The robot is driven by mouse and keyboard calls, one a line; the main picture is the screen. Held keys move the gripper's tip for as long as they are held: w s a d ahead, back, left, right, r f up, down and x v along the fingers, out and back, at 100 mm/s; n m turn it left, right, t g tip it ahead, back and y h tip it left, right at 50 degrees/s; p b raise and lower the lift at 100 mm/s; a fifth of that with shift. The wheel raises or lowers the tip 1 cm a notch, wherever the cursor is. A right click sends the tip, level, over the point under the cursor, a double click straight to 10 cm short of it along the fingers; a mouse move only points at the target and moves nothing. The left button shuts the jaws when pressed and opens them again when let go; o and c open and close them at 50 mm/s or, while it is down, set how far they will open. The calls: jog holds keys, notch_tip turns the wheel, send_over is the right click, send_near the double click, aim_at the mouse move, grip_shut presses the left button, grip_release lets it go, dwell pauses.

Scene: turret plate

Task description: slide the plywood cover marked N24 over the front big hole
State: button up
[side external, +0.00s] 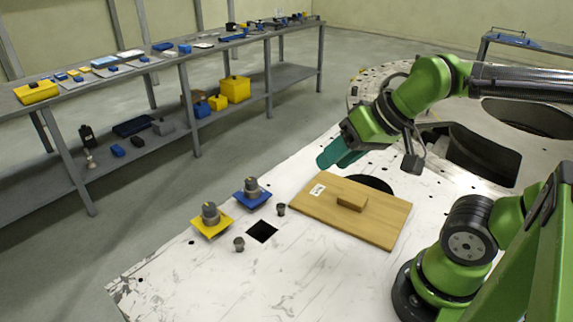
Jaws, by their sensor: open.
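The plywood cover (375,226) lies flat on the white plate (300,279), with a wooden block handle (352,201) on top. A small white label (317,189) is near its left corner; its marking is too small to read. A big dark round hole (376,183) shows just behind the cover's far edge; the cover may hide part of it. My gripper (340,156) is above and behind the cover, with teal fingers pointing down-left. It is open, apart from the handle, and nothing shows between the fingers.
A yellow plate (226,225) and a blue plate (240,199), each with a grey knob, sit left of the cover. A small square hole (262,231) and two dark pegs are nearby. Larger openings (480,152) lie to the right. A loaded shelf table (160,66) stands at the back left.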

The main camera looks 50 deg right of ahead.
jog(key=shift+o, duration=1.3)
jog(key=shift+d, duration=0.1)
jog(key=shift+o, duration=0.9)
jog(key=w+d+f+m+g+h, duration=0.1)
jog(key=w+d+f+g, duration=0.2)
jog(key=d+f, duration=0.3)
jog(key=shift+d+f, duration=0.25)
jog(key=shift+d, duration=0.45)
jog(key=n+g, duration=0.4)
send_over(353, 197)
jog(key=shift+h, duration=0.4)
jog(key=f, duration=0.8)
jog(key=shift+s+a+f, duration=0.15)
jog(key=shift+s+f, duration=0.05)
jog(key=shift+f, duration=0.15)
jog(key=shift+w+r+n, duration=0.15)
jog(key=shift+r+n, duration=0.05)
jog(key=shift+n, duration=0.5)
jog(key=shift+f+n, duration=0.15)
jog(key=shift+n, duration=0.15)
jog(key=shift+f, duration=3.85)
